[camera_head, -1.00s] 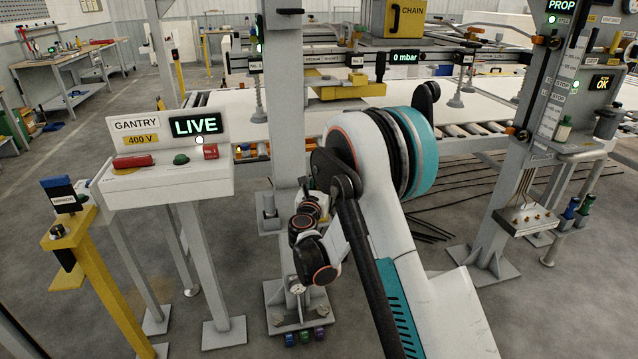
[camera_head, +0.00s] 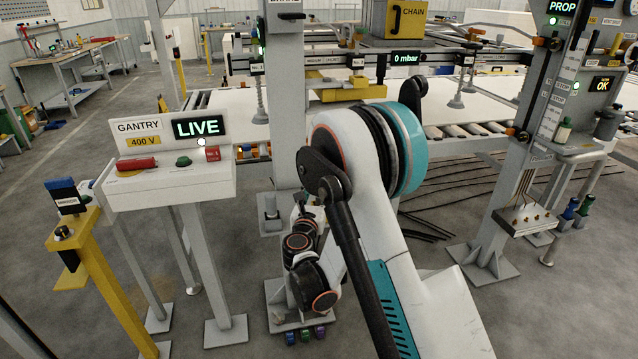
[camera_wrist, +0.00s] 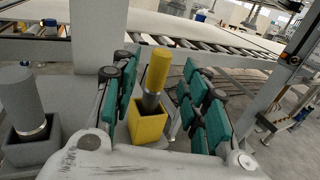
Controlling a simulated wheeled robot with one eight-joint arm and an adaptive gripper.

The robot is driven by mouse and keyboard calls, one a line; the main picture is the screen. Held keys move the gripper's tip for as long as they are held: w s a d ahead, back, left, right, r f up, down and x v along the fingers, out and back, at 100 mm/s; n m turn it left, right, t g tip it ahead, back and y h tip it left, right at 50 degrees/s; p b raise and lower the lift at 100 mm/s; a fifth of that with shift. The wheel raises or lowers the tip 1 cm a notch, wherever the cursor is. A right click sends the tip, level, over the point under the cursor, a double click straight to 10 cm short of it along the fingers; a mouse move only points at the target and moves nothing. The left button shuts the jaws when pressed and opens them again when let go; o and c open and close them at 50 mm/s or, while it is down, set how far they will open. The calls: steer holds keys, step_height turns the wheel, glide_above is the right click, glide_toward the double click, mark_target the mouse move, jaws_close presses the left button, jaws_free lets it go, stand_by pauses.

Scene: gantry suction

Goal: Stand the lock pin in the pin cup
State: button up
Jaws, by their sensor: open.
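In the wrist view a pin with a yellow top (camera_wrist: 158,68) and a grey shank stands in a square yellow cup (camera_wrist: 147,127). Its lower end is inside the cup and hidden by the walls. It looks slightly tilted in this view. My gripper (camera_wrist: 160,78) is open, with one teal-padded finger on each side of the pin. Gaps show between the pads and the pin. In the head view my arm hides the pin and the cup, and my fingers cannot be made out.
A thick grey pin (camera_wrist: 20,97) stands in a grey cup (camera_wrist: 33,146) left of my gripper. A grey post (camera_wrist: 99,35) rises close behind. In the head view a control box (camera_head: 171,184) reading LIVE stands left of my arm, with a yellow post (camera_head: 104,270) before it.

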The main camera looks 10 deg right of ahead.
steer(key=v, duration=0.6)
steer(key=s+d+r+m+g+y, duration=0.1)
steer(key=s+d+r+m+g, duration=0.25)
steer(key=s+r+m, duration=0.35)
steer(key=s+d+r+m+g, duration=0.35)
steer(key=s+d+m, duration=0.2)
steer(key=m, duration=0.45)
steer(key=s+a+m+g+y, duration=0.1)
steer(key=s+a+m+y, duration=0.1)
steer(key=s+m, duration=0.5)
steer(key=s+a+m+g+y, duration=0.1)
steer(key=s+m+y, duration=0.3)
steer(key=s, duration=1.3)
steer(key=a+m, duration=0.1)
steer(key=m, duration=0.2)
steer(key=shift+a+r, duration=0.15)
steer(key=shift+a, duration=0.2)
